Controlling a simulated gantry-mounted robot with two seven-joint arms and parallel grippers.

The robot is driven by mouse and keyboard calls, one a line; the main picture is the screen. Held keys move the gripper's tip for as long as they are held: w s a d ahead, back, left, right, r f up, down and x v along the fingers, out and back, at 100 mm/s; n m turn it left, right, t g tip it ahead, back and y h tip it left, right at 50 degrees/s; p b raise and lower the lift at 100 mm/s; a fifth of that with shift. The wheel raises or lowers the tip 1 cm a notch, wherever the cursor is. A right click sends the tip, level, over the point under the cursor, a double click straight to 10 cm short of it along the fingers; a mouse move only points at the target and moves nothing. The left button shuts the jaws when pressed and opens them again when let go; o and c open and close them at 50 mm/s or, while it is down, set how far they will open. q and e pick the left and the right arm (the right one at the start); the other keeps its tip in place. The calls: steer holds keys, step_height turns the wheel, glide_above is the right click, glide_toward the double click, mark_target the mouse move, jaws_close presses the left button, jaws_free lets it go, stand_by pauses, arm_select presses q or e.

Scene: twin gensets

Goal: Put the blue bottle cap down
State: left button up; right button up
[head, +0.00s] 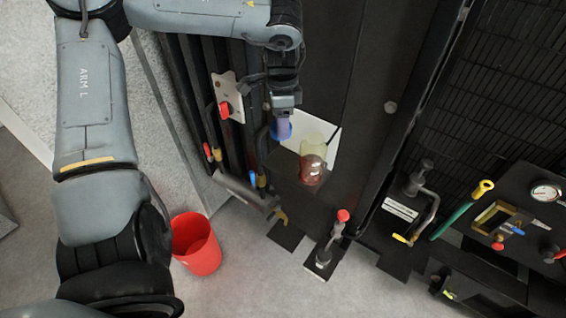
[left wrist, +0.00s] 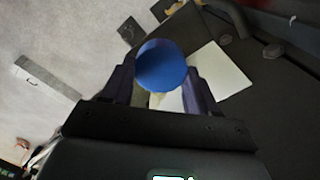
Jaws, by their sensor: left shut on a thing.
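My left gripper (head: 283,117) is shut on the blue bottle cap (head: 281,131) near the middle of the head view. In the left wrist view the cap (left wrist: 160,66) shows as a round blue disc between the two purple fingers (left wrist: 160,88). The cap is over or just beside a white sheet (head: 326,128); its exact height cannot be told. A clear bottle or jar (head: 312,165) with reddish-brown contents stands right of and below the gripper in the head view. My right gripper is not in view.
A red bucket (head: 196,247) stands on the floor at the lower left. A white plate with a red knob (head: 225,108) is left of the gripper. A red-topped valve (head: 343,215) and a lever handle (head: 410,182) are to the right. Dark machine panels surround the sheet.

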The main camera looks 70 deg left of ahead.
arm_select(q)
steer(key=s+d+f+n+b, duration=0.1)
steer(key=s+d+f+b, duration=0.1)
steer(key=s+f, duration=0.45)
steer(key=s+d+f+n+b, duration=0.1)
steer(key=s+d+f+n, duration=0.15)
steer(key=s+f, duration=0.4)
steer(key=p, duration=0.1)
glide_above(283, 161)
step_height(283, 161, down, 2)
steer(key=shift+s+d+f+m, duration=0.15)
steer(key=shift+m, duration=0.2)
steer(key=shift+f, duration=1.7)
steer(key=shift+w+f+p, duration=0.2)
steer(key=shift+f+p, duration=0.05)
steer(key=shift+p, duration=0.05)
